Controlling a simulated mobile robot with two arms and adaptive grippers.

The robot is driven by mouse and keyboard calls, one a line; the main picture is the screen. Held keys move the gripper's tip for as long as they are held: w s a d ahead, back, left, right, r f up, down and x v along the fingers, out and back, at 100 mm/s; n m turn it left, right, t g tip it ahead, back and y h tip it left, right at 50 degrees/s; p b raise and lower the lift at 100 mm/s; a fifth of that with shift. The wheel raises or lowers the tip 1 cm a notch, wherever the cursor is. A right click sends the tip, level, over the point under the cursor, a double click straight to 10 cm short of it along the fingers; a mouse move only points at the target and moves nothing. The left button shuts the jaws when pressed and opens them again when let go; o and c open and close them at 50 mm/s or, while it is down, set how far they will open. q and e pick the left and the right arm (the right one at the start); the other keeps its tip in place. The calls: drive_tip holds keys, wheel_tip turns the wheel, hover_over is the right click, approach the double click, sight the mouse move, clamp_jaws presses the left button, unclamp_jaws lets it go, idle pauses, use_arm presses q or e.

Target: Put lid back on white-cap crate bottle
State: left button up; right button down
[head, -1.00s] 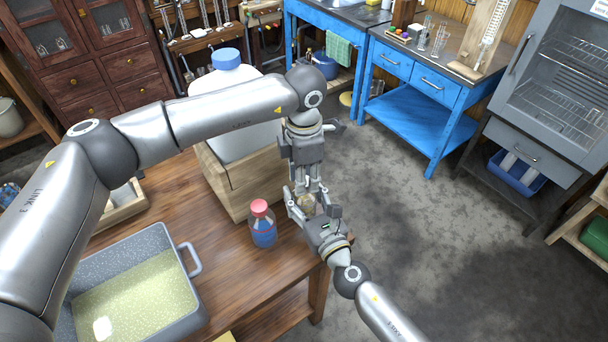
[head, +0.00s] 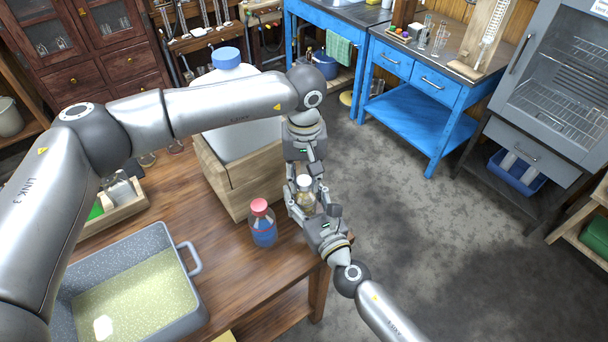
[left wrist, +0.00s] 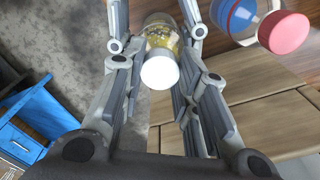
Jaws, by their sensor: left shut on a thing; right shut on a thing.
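A small bottle of yellowish liquid with a white cap (head: 304,181) stands roughly upright between my two grippers, beyond the table's right edge. The white cap sits on the bottle's top and also shows in the left wrist view (left wrist: 160,71). My left gripper (head: 304,170) comes from above, its fingers on both sides of the bottle; their exact contact is unclear. My right gripper (head: 314,211) is shut on the bottle body from below right. The wooden crate (head: 236,188) stands just left, holding a large white jug with a blue cap (head: 226,57).
A blue-liquid bottle with a red cap (head: 262,222) stands on the table near its right edge, close to the crate. A grey tub (head: 182,285) is at the front left, and a wooden tray (head: 115,215) behind it. Open floor lies to the right.

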use_arm(q)
drive_tip(key=m, duration=1)
drive_tip(key=o, duration=0.6)
drive_tip(key=shift+o, duration=0.2)
drive_tip(key=shift+r, duration=2.25)
drive_tip(key=shift+c, duration=0.3)
